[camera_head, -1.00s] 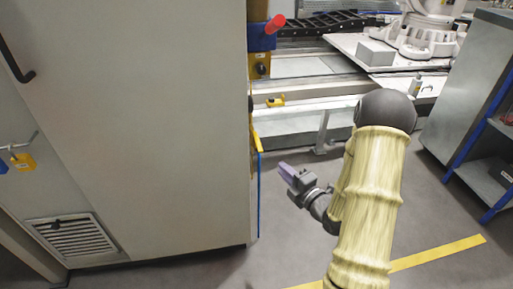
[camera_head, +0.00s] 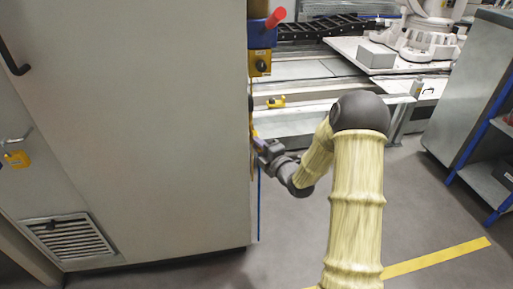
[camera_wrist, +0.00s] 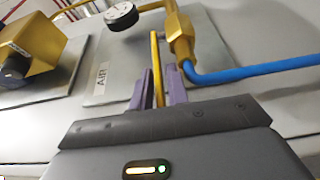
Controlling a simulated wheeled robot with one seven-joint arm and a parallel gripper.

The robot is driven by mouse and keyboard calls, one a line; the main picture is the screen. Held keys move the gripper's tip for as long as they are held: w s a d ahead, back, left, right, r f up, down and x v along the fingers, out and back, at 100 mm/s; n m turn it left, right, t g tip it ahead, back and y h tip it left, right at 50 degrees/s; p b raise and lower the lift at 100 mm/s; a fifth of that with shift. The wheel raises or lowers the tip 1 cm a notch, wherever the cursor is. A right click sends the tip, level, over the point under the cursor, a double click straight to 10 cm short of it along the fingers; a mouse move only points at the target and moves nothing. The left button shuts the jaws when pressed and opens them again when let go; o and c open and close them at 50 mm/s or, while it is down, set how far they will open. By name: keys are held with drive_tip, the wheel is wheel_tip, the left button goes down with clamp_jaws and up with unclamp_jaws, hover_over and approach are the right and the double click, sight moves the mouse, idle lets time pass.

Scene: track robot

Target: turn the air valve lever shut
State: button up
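In the wrist view, the yellow valve lever (camera_wrist: 156,62) stands between the two purple fingers of my gripper (camera_wrist: 160,86). The fingers are a little apart, with a narrow gap showing on the right side of the lever; I cannot tell whether the left finger touches it. The brass valve body (camera_wrist: 181,42) is just right of the lever, with a blue hose (camera_wrist: 250,70) running right from it. In the head view, my gripper (camera_head: 262,145) is at the cabinet's right edge, where the valve is mostly hidden.
A plate marked AIR (camera_wrist: 101,82) and a round gauge (camera_wrist: 121,16) are beside the valve. A yellow box (camera_wrist: 32,45) juts out at the left. The grey cabinet (camera_head: 130,130) fills the left; a red handle (camera_head: 275,17) sticks out above.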

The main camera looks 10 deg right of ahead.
clamp_jaws()
drive_tip(key=shift+a, duration=0.2)
drive_tip(key=shift+d, duration=0.1)
drive_tip(key=shift+a+n+y, duration=0.2)
drive_tip(key=shift+n+y, duration=0.1)
